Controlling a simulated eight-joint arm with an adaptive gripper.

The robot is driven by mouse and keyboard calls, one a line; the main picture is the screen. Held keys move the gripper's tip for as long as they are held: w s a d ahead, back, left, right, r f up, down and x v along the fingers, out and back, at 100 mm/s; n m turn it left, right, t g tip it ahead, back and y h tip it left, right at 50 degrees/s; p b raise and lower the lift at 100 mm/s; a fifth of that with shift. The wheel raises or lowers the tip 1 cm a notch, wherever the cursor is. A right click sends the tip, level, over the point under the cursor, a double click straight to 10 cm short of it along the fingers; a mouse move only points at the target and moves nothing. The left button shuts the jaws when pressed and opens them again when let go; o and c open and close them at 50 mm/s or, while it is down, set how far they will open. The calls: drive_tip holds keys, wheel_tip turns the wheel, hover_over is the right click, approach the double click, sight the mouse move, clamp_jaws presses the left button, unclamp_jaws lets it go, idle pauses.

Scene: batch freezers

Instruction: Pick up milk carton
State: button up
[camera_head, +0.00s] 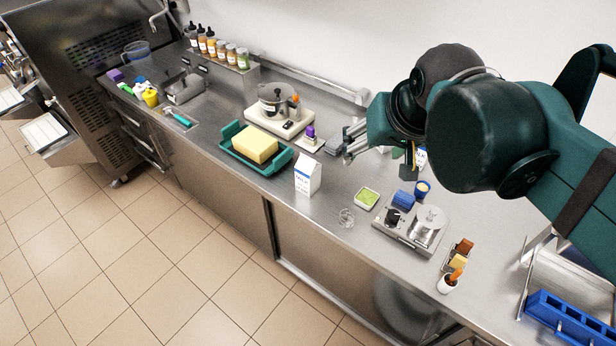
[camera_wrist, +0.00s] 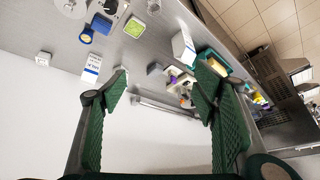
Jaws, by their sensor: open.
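A white gable-top carton with blue print (camera_head: 307,176) stands upright on the steel counter near its front edge, right of the teal tray. It also shows in the wrist view (camera_wrist: 183,48), near the top centre. A second white and blue carton (camera_head: 421,158) is mostly hidden behind my arm in the head view. In the wrist view this second carton (camera_wrist: 92,65) shows lettering that looks like MILK. My gripper (camera_head: 352,146) is open and empty above the counter, back and right of the front carton. Its green fingers (camera_wrist: 162,74) are spread wide in the wrist view, touching neither carton.
A teal tray (camera_head: 231,158) with a yellow block (camera_head: 254,145) lies left of the front carton. A scale with a pot (camera_head: 279,121) stands behind it. A green-filled dish (camera_head: 367,198) and a small machine (camera_head: 412,228) are to the right. Bottles (camera_head: 211,46) line the back shelf.

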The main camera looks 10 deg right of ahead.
drive_tip(key=w+a+r+m+g, duration=0.2)
drive_tip(key=w+a+m+g, duration=0.15)
drive_tip(key=w, duration=0.95)
drive_tip(key=m+g+b, duration=0.2)
drive_tip(key=m+g, duration=0.1)
drive_tip(key=m, duration=0.1)
hover_over(309, 158)
wheel_tip(309, 158, down, 4)
drive_tip(key=shift+t, duration=0.25)
wheel_tip(309, 158, down, 25)
drive_tip(key=shift+w, duration=0.1)
drive_tip(key=shift+f, duration=1.3)
drive_tip(key=shift+w+a+f+p, duration=0.15)
drive_tip(key=shift+f+p, duration=0.25)
drive_tip(key=shift+f, duration=2.2)
